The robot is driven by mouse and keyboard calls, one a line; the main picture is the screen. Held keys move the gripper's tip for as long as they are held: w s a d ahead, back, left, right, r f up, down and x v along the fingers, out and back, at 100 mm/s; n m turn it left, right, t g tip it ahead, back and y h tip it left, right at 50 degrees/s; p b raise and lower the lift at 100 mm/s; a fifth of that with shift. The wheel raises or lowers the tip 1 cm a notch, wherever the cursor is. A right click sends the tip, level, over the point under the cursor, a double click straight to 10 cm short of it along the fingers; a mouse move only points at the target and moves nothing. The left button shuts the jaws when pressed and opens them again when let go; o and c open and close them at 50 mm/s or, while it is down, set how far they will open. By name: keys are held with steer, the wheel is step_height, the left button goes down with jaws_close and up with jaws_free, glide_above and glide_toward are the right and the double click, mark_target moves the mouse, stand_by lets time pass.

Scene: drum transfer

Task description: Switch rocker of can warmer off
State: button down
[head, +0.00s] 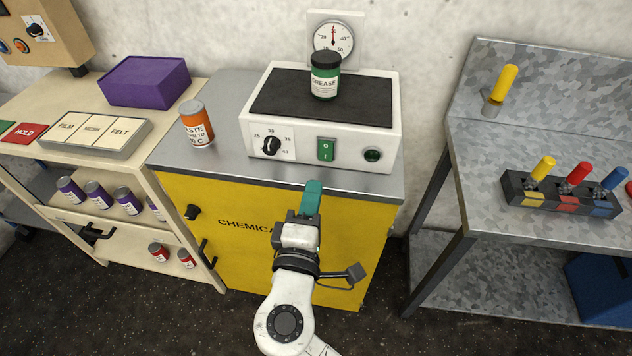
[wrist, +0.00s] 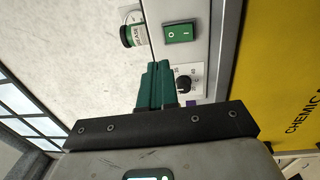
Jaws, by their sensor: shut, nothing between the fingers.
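The can warmer (head: 258,125) is a white box with a dark top plate on the steel top of the yellow cabinet. Its green rocker (head: 326,150), marked O above and I below, sits mid-front. The rocker also shows in the wrist view (wrist: 180,32); I cannot tell which half is pressed. A black dial (head: 271,145) is left of it and a dark green round lamp (head: 372,155) right. A green grease can (head: 325,82) stands upright on the plate. My gripper (head: 314,184) is shut and empty, its teal fingers just below and in front of the rocker, seemingly apart from it.
An orange paste can (head: 196,124) stands left of the warmer. A round gauge (head: 333,38) is on the wall behind. A wooden shelf unit (head: 20,98) with a purple box (head: 145,82) is left. A metal bench (head: 500,150) with coloured levers is right, past a gap.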

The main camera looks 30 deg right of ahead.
steer(key=shift+r+v, duration=0.15)
steer(key=shift+v, duration=0.6)
steer(key=shift+r+v, duration=0.15)
steer(key=shift+v, duration=0.6)
steer(key=s+d+f+m+g+y, duration=0.1)
steer(key=s+d+f+m+g, duration=0.25)
steer(key=d+f, duration=0.35)
steer(key=s+d+f+m+g+y, duration=0.1)
steer(key=s+d+f+m+g, duration=0.25)
steer(key=d+f+g, duration=0.35)
steer(key=s+f+m+g+y, duration=0.2)
steer(key=s+f+y, duration=0.2)
steer(key=s, duration=0.3)
steer(key=s+f+m+g+y, duration=0.1)
steer(key=s+f+y, duration=0.3)
steer(key=s, duration=0.4)
steer(key=shift+s+a+f+m+g+y, duration=0.35)
steer(key=shift+a+m+y, duration=0.05)
steer(key=shift+m, duration=0.2)
